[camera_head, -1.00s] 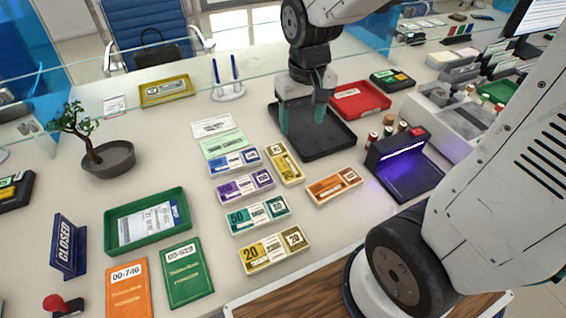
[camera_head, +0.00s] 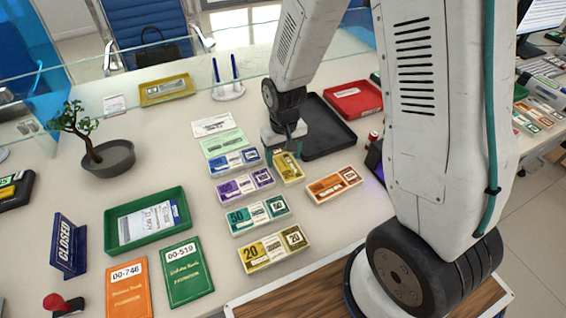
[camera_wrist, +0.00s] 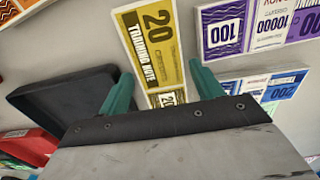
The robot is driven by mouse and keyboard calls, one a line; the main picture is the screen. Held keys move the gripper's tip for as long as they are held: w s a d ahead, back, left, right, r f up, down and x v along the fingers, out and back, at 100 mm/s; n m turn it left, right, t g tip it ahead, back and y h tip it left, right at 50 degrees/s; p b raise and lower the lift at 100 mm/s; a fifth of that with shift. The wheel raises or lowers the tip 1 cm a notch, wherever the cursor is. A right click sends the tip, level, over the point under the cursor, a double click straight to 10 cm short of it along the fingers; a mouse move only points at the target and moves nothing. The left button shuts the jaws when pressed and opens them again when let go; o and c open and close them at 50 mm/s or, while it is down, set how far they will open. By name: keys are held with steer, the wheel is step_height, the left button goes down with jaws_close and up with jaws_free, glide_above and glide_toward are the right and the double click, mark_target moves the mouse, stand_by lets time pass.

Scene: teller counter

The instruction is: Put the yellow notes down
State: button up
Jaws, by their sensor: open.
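The yellow notes (camera_head: 290,169), marked 20, lie on the counter between the blue and purple notes on the left and the orange notes on the right. My gripper (camera_head: 284,151) is just above their far end and partly hides them. In the wrist view the yellow notes (camera_wrist: 155,45) show between and beyond the two spread teal fingers of my gripper (camera_wrist: 160,85). The jaws are open and hold nothing. Whether the fingers touch the notes I cannot tell.
A black tray (camera_head: 326,139) lies empty behind my gripper, beside a red tray (camera_head: 353,101). Orange notes (camera_head: 334,185), purple notes (camera_head: 243,184), teal notes (camera_head: 258,215) and a second yellow 20 stack (camera_head: 273,248) lie close by. My arm hides the counter's right side.

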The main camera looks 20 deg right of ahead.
steer(key=shift+f, duration=0.55)
steer(key=c, duration=0.9)
steer(key=shift+o, duration=0.2)
